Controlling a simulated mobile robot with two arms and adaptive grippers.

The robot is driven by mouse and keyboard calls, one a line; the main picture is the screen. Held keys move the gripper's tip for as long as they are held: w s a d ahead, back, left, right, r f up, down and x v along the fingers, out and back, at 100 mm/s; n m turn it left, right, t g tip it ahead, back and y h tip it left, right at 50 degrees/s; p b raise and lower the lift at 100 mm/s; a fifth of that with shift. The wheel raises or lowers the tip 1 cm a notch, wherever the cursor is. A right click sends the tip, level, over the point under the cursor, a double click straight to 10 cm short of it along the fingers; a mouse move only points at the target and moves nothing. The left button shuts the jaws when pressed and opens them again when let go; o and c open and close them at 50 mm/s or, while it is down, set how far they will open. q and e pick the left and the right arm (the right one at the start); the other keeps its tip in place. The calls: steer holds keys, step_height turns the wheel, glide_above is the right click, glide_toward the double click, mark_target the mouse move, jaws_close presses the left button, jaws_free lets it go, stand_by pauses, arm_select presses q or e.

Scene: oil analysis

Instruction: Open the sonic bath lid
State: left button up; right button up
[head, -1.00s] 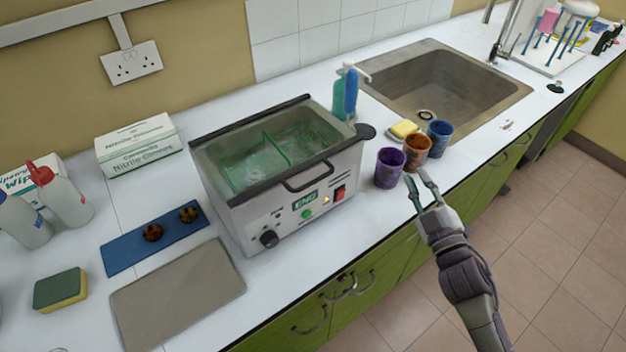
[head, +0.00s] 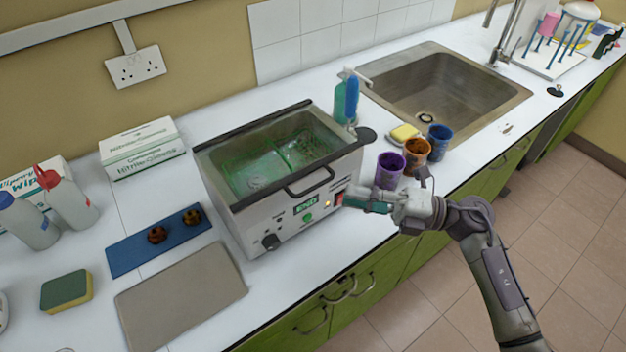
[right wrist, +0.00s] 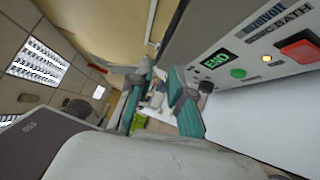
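The sonic bath (head: 275,185) is a white box with a dark top rim, a black front handle (head: 308,182) and a control panel. Its green interior shows from above; I cannot tell whether a clear lid covers it. My right gripper (head: 352,196) is in front of the panel's right end, below the handle, with its fingers pointing left. In the right wrist view the gripper (right wrist: 160,72) has its teal fingers apart with nothing between them. The bath's panel (right wrist: 262,60) with its red switch and green display is close on the right there. My left gripper is out of view.
Purple (head: 390,168), orange (head: 416,152) and blue (head: 439,139) cups stand right of the bath, close behind my right gripper. A soap bottle (head: 346,98) stands behind it. A grey mat (head: 182,295) and blue holder (head: 125,257) lie left. The sink (head: 440,85) is back right.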

mark_target(313, 188)
steer(key=a, duration=0.2)
steer(key=w+a+p, duration=0.1)
steer(key=a, duration=0.2)
steer(key=a+r+p, duration=0.1)
steer(key=a, duration=0.2)
steer(key=shift+w+a, duration=0.1)
steer(key=shift+w, duration=0.05)
jaws_close()
